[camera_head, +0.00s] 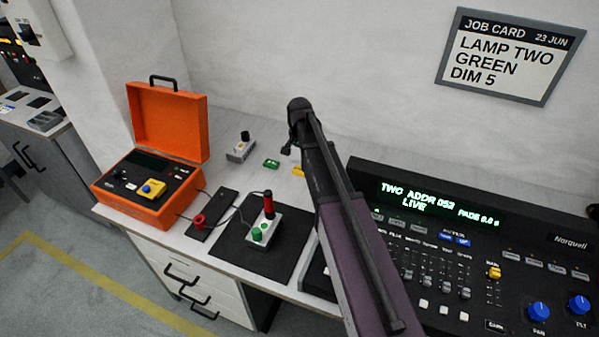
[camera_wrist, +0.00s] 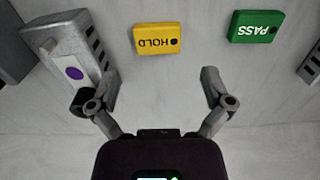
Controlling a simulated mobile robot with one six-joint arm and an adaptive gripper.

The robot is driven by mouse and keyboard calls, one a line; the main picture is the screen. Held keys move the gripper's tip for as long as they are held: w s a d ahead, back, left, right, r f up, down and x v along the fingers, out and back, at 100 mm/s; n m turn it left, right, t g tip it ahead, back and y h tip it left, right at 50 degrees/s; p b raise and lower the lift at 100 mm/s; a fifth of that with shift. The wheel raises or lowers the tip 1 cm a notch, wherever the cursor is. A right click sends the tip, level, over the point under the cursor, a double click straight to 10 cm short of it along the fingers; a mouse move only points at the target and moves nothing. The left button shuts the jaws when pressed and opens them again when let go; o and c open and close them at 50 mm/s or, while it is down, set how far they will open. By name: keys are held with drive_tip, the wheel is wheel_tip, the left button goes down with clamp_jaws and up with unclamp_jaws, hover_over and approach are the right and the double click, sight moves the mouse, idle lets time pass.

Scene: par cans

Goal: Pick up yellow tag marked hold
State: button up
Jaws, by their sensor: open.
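The yellow tag marked HOLD (camera_wrist: 159,38) lies flat on the pale bench top, ahead of my gripper in the wrist view. In the head view only part of the yellow tag (camera_head: 298,171) shows beside my arm. My gripper (camera_wrist: 161,88) is open and empty, with its two fingers spread wide. The tag lies beyond the fingertips, roughly centred between them, and nothing touches it. In the head view my arm reaches over the bench and my gripper's fingers are mostly hidden.
A green PASS tag (camera_wrist: 256,26) lies right of the yellow tag. A grey device with a purple dot (camera_wrist: 75,73) stands close by the left finger. An orange open case (camera_head: 150,195), a black mat (camera_head: 250,250) and a lighting console (camera_head: 470,250) also occupy the bench.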

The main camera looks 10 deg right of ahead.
sight(300, 171)
drive_tip(key=shift+f, duration=0.15)
drive_tip(key=f+b, duration=0.5)
drive_tip(key=shift+w+d, duration=0.1)
drive_tip(key=shift+d, duration=0.1)
idle(0.7)
drive_tip(key=c, duration=0.8)
